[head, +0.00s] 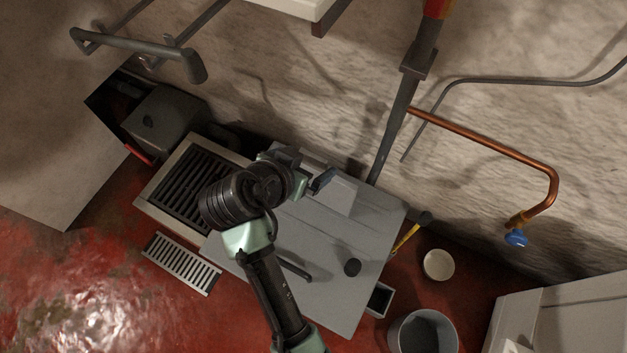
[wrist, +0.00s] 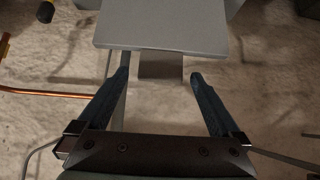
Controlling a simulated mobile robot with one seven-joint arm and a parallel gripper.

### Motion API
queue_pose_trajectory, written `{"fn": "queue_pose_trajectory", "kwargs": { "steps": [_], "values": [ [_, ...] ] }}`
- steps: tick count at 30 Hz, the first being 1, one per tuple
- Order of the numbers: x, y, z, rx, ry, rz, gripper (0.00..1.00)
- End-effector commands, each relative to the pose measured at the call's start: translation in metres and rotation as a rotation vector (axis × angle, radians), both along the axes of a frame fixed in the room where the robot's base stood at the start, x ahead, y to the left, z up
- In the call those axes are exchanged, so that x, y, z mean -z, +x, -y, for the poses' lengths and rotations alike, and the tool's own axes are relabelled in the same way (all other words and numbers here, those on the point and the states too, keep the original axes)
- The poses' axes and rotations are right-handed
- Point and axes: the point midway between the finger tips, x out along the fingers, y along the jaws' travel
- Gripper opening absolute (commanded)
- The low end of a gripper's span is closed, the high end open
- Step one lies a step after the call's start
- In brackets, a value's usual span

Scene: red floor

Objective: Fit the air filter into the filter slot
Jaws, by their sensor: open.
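I cannot tell for certain which thing is the air filter or which opening is the filter slot. A grey cabinet (head: 330,265) has a pale frame with dark slats (head: 190,180) at its left end. A separate pale slatted panel (head: 181,263) lies at floor level in front of it. My gripper (head: 310,175) is over the back part of the cabinet, with its fingers apart. In the wrist view, my gripper (wrist: 160,75) is open and empty. A small grey plate (wrist: 161,65) shows beyond and between its fingers, below the edge of a larger grey panel (wrist: 175,25).
A grey box (head: 165,120) stands at the back left. A grey bucket (head: 422,332), a pale bowl (head: 438,264) and a yellow-handled tool (head: 408,235) are right of the cabinet. A copper pipe (head: 490,140) runs along the wall. The red floor is clear at the front left.

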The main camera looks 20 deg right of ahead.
Motion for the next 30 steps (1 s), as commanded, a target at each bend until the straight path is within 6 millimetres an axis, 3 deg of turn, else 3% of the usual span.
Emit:
{"fn": "queue_pose_trajectory", "kwargs": {
  "steps": [6, 15, 30],
  "values": [
    [0.022, 0.014, 0.019, 0.0, -0.001, 0.001, 1.0],
    [0.023, 0.016, 0.021, -0.001, 0.0, 0.0, 1.0],
    [0.023, 0.016, 0.021, -0.001, 0.0, 0.0, 0.1]
  ]
}}
